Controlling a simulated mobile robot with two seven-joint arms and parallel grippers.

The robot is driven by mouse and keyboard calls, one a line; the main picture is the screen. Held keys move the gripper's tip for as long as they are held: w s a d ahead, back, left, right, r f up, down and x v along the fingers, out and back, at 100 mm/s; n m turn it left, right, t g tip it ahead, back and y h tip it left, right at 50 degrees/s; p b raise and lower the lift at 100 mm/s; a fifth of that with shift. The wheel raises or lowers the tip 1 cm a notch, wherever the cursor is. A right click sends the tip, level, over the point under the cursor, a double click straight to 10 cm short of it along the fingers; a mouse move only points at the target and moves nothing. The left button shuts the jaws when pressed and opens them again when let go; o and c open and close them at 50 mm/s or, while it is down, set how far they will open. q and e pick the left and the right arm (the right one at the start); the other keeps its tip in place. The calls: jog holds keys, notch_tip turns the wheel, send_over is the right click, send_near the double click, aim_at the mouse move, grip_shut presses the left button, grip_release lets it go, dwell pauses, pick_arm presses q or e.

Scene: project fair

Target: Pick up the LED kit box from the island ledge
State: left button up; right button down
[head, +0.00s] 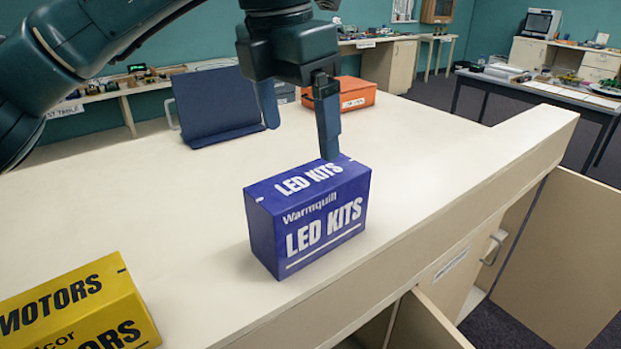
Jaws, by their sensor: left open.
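The LED kit box (308,218) is a blue-purple carton with white "LED KITS" lettering. It stands upright on the cream island top (430,150), close to the ledge's front right edge. My left gripper (298,140) comes down from above, over the back of the box. Its fingers are open and point downward. The nearer finger's tip overlaps the box's top rear edge in the picture; I cannot tell whether it touches. The other finger is further back and to the left, with nothing between them. My right gripper is not in view.
A yellow "MOTORS" box (75,310) stands at the front left. A dark blue stand (215,105) and an orange case (345,95) sit behind the gripper. Cabinet doors (560,260) stand open below the right edge. The island top right of the box is clear.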

aim_at(307, 178)
pick_arm(q)
jog(key=shift+w, duration=0.25)
jog(key=f, duration=0.4)
jog(key=d+f, duration=0.1)
jog(key=f, duration=0.1)
jog(key=shift+w+f, duration=0.15)
jog(key=shift+f, duration=0.15)
jog(key=shift+f+p, duration=0.3)
jog(key=shift+f, duration=0.25)
jog(key=shift+d+f, duration=0.1)
jog(key=shift+f, duration=0.25)
jog(key=f, duration=0.2)
jog(key=f+p, duration=0.1)
jog(key=shift+w+d+f, duration=0.1)
jog(key=shift+d+f, duration=0.2)
jog(key=shift+f, duration=0.4)
jog(key=shift+r, duration=0.1)
jog(key=c, duration=1.3)
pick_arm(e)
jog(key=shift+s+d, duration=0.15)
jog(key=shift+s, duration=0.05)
pick_arm(q)
jog(key=shift+o, duration=0.2)
jog(key=shift+w, duration=0.1)
